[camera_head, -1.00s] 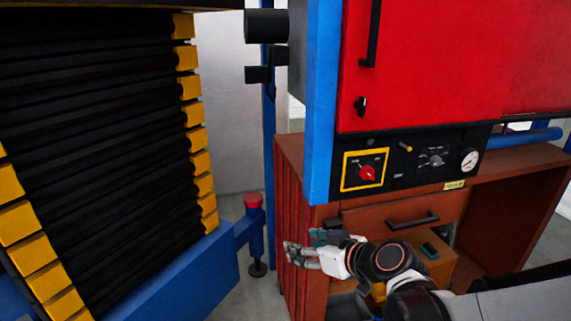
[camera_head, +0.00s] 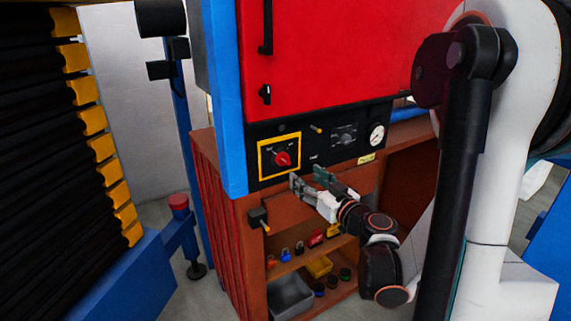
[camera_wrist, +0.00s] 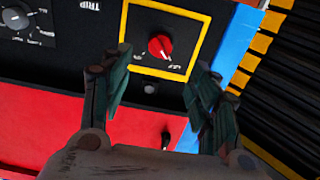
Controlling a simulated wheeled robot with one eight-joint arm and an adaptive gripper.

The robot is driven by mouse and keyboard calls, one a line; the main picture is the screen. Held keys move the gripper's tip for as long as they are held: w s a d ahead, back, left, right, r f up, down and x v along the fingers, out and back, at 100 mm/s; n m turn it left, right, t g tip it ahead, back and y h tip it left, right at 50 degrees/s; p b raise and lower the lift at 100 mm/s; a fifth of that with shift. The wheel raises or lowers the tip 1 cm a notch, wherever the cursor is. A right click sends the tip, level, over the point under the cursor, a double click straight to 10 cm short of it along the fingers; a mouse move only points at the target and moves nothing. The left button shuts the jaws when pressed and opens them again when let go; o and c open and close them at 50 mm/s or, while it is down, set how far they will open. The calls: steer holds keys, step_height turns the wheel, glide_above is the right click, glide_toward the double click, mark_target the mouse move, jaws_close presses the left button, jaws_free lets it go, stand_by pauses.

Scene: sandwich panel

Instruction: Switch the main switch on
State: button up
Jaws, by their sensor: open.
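The main switch is a red rotary knob (camera_head: 282,158) on a black plate inside a yellow square frame (camera_head: 261,174). It sits at the left of the black control panel, below the red door. My gripper (camera_head: 307,180) is open and empty, just below and to the right of the switch in the head view. In the wrist view the red knob (camera_wrist: 160,46) shows upside down, beyond and between the two spread fingers of my gripper (camera_wrist: 162,92). The fingers appear apart from the knob. Its dial lettering is too small to read surely.
The panel (camera_head: 325,150) also holds a grey dial (camera_head: 343,136), a small yellow lever (camera_head: 316,128) and a white gauge (camera_head: 376,135). A blue post (camera_head: 225,100) stands left of the panel. Below is a brown cabinet (camera_head: 222,200) with bins and locks on shelves.

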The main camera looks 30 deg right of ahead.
mark_target(287, 163)
steer(key=w, duration=0.7)
steer(key=w+b, duration=0.1)
steer(key=w, duration=0.3)
steer(key=shift+w+a, duration=0.15)
steer(key=shift+a, duration=0.1)
steer(key=c, duration=1.1)
